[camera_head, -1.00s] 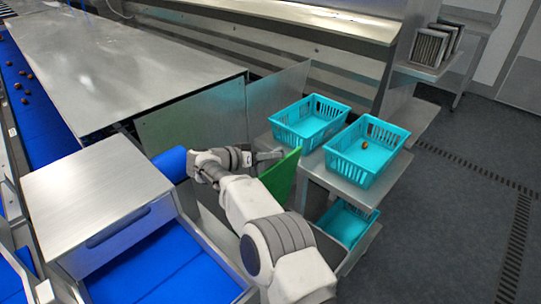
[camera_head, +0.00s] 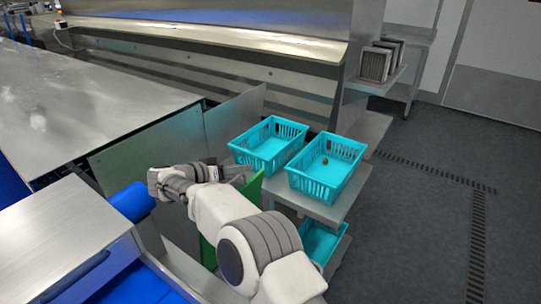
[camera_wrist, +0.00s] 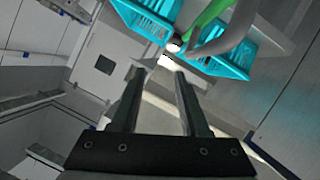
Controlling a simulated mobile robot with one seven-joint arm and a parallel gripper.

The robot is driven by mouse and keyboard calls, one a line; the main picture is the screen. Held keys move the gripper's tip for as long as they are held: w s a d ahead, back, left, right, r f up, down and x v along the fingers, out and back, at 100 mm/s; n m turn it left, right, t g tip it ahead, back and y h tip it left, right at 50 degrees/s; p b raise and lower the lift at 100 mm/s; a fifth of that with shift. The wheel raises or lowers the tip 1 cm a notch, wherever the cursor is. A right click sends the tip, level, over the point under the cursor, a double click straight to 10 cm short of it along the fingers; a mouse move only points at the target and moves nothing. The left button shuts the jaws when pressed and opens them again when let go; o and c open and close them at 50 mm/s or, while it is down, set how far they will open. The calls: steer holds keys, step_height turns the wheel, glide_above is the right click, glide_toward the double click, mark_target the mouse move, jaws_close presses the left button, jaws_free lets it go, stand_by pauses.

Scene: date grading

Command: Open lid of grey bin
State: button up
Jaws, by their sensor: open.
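A green panel (camera_head: 254,188), which looks like a lid, stands steeply tilted behind my forearm in the head view. Its lower part shows again left of the arm, and the arm hides its middle. I cannot make out the grey bin's body clearly. My gripper (camera_head: 236,170) is beside the panel's upper edge; I cannot tell whether it touches. In the wrist view my gripper (camera_wrist: 158,76) is open, with nothing between its fingers. A green strip (camera_wrist: 206,16) and a curved grey piece (camera_wrist: 230,36) lie beyond the fingertips, to the upper right.
Two turquoise baskets (camera_head: 254,153) (camera_head: 309,183) stand on a metal shelf stand right of my gripper; the right one holds a small brown item (camera_head: 325,161). A third basket (camera_head: 321,242) is below. A blue roller (camera_head: 132,201) and steel worktop are at left. The floor at right is clear.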

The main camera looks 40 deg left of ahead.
steer(key=w+d+r, duration=0.4)
steer(key=d+r, duration=0.2)
steer(key=d, duration=0.2)
steer(key=shift+w+d, duration=0.25)
steer(key=shift+d, duration=0.1)
